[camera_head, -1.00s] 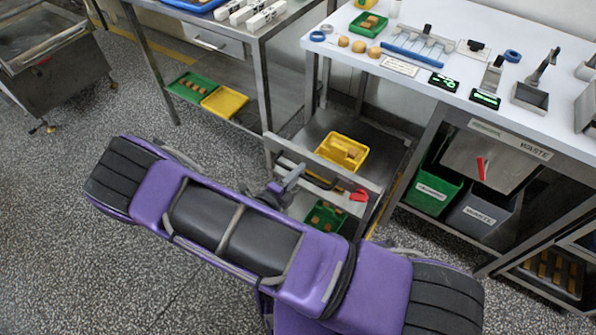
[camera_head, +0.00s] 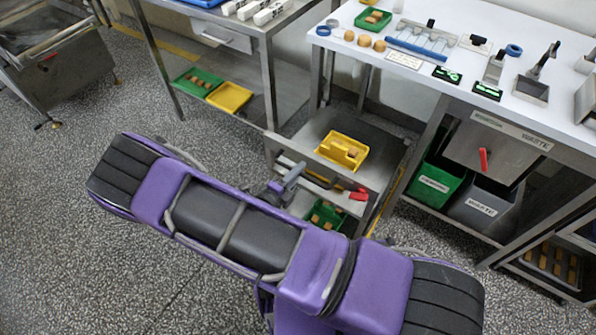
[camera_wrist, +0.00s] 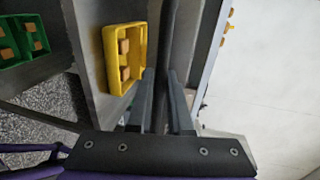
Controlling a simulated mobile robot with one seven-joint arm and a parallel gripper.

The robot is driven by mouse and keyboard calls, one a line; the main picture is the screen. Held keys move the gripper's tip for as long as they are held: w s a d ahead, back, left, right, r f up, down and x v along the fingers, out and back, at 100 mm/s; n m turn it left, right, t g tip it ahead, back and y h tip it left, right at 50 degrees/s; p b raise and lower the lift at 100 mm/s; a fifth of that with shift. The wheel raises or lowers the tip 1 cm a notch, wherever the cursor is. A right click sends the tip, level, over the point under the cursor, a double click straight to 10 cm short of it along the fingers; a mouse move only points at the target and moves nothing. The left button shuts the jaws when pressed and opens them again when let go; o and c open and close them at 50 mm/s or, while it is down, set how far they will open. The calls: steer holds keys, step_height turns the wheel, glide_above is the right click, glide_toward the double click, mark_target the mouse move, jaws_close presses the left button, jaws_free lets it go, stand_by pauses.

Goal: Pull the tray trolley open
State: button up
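The tray trolley (camera_head: 375,140) is a grey metal cart, partly out from under the white worktable. A yellow tray (camera_head: 343,151) with brown pieces sits on its top shelf and a green tray (camera_head: 327,215) sits lower; both also show in the wrist view, yellow (camera_wrist: 105,65) and green (camera_wrist: 40,40). A dark handle bar (camera_wrist: 167,40) runs along its front, with a red piece (camera_head: 358,194) at the right end. My gripper (camera_head: 288,183) is at the bar. In the wrist view its fingers (camera_wrist: 160,85) are on either side of the bar, apparently closed on it.
The white worktable (camera_head: 440,30) stands behind, with small tools on top. A waste chute (camera_head: 495,150) and bins (camera_head: 484,210) are at right. A steel table (camera_head: 265,60) with trays below stands at left.

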steer(key=o, duration=0.4)
steer(key=v, duration=1.7)
steer(key=shift+s+a, duration=0.15)
steer(key=shift+s, duration=0.05)
steer(key=shift+r, duration=0.1)
